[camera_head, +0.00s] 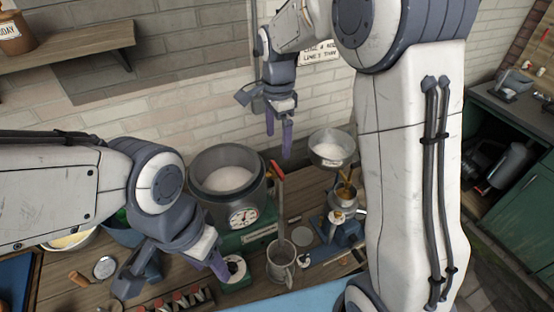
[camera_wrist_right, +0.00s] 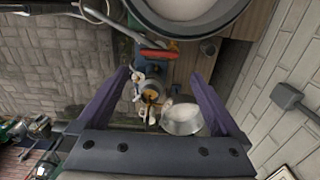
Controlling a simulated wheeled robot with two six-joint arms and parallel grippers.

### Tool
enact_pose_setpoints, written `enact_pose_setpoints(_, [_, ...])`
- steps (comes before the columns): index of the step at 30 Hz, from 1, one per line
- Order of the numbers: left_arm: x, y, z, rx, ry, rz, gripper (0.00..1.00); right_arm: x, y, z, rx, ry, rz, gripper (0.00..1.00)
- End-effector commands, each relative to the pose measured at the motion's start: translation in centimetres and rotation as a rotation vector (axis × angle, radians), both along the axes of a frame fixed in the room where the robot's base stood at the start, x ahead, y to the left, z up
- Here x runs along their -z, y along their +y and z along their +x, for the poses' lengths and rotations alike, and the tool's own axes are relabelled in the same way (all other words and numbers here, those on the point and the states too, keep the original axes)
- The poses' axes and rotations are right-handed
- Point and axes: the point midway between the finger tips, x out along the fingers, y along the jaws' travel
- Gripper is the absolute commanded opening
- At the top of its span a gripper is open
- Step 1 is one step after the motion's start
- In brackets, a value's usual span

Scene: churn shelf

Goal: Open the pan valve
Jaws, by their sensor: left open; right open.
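A large grey metal pan (camera_head: 195,190) holding white liquid stands on a green base in the head view, with a round dial on its front. A red lever (camera_head: 277,172), apparently the pan's valve handle, is at its right side. The lever (camera_wrist_right: 158,54) also shows in the right wrist view, crosswise just beyond the fingertips. My right gripper (camera_head: 279,135) is open and empty above and behind the lever, apart from it; its purple fingers (camera_wrist_right: 160,75) show spread in the wrist view. My left gripper (camera_head: 175,270) is open and low, in front of the pan.
A metal jug (camera_head: 281,265) stands in front of the lever. A blue device with a metal cup (camera_head: 342,202) and a bowl of white liquid (camera_head: 332,150) are to the right. Several small bottles (camera_head: 180,302) line the front. A brick wall (camera_head: 110,105) closes the back.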

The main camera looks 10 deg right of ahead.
Motion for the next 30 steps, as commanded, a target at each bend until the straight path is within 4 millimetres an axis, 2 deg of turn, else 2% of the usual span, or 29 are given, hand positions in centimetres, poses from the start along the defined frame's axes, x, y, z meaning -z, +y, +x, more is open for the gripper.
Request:
enact_pose_setpoints(9, [-1.8, 0.0, 0.0, 0.003, 0.0, 0.0, 0.5, 5.7, 0.0, -0.3, -0.004, 0.008, -0.001, 1.0])
enact_pose_setpoints(15, [-2.5, 0.0, 0.0, 0.004, 0.0, 0.0, 0.5, 8.4, 0.1, -0.2, -0.005, 0.004, 0.0, 1.0])
enact_pose_setpoints(20, [-2.6, 0.0, 0.0, 0.005, 0.0, 0.0, 0.5, 9.3, 0.1, -0.2, -0.005, 0.001, 0.001, 1.0])
enact_pose_setpoints(27, [-2.6, 0.0, 0.0, 0.004, 0.0, 0.0, 0.5, 9.4, 0.1, -0.2, -0.005, 0.0, 0.001, 1.0])
enact_pose_setpoints(28, [-2.6, 0.0, 0.0, 0.004, 0.0, 0.0, 0.5, 9.4, 0.1, -0.2, -0.005, 0.0, 0.001, 0.92])
enact_pose_setpoints(30, [-2.6, 0.0, 0.0, 0.004, 0.0, 0.0, 0.5, 9.4, 0.1, -0.2, -0.005, 0.0, 0.001, 0.66])
